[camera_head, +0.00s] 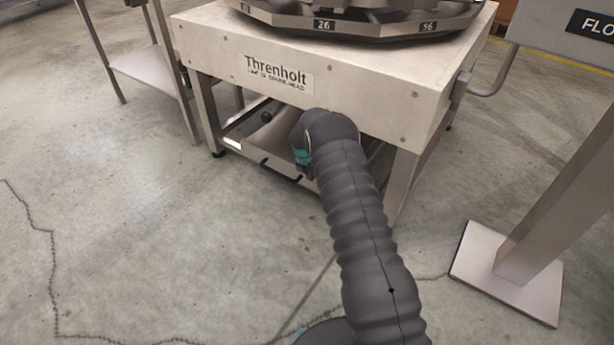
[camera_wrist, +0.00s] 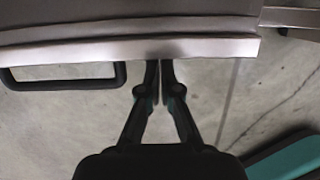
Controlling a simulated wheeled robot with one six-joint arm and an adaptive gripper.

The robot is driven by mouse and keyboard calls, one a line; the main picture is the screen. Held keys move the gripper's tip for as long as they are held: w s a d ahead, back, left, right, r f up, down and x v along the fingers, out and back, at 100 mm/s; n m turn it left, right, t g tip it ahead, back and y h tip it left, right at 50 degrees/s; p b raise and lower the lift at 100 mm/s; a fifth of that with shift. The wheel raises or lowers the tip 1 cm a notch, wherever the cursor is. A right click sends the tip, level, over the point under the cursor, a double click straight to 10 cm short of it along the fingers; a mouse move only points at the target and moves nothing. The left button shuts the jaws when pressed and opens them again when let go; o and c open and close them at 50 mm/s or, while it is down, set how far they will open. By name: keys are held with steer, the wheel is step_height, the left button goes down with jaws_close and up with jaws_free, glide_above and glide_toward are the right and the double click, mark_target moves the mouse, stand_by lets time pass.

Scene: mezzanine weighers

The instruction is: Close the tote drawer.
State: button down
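The tote drawer (camera_head: 252,157) sits low under the weigher, between its legs. Its front has a dark bar handle (camera_head: 283,170) and a white label at the left end. My arm covers the drawer's right part, so I cannot tell how far out it stands. In the wrist view, the drawer's pale front edge (camera_wrist: 100,51) runs across the top, with the black handle (camera_wrist: 65,84) at left. My gripper (camera_wrist: 160,66) has its fingers together and nothing between them. Its tips are at the drawer's front edge, right of the handle; contact is unclear. The head view hides the fingertips.
The weigher body (camera_head: 330,85), marked Threnholt, stands above the drawer on metal legs. A metal side table (camera_head: 150,68) is at left. A post on a pale base plate (camera_head: 508,275) stands at right. The concrete floor at left is clear.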

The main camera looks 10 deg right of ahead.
steer(key=shift+w+d+r, duration=0.1)
steer(key=shift+d, duration=0.25)
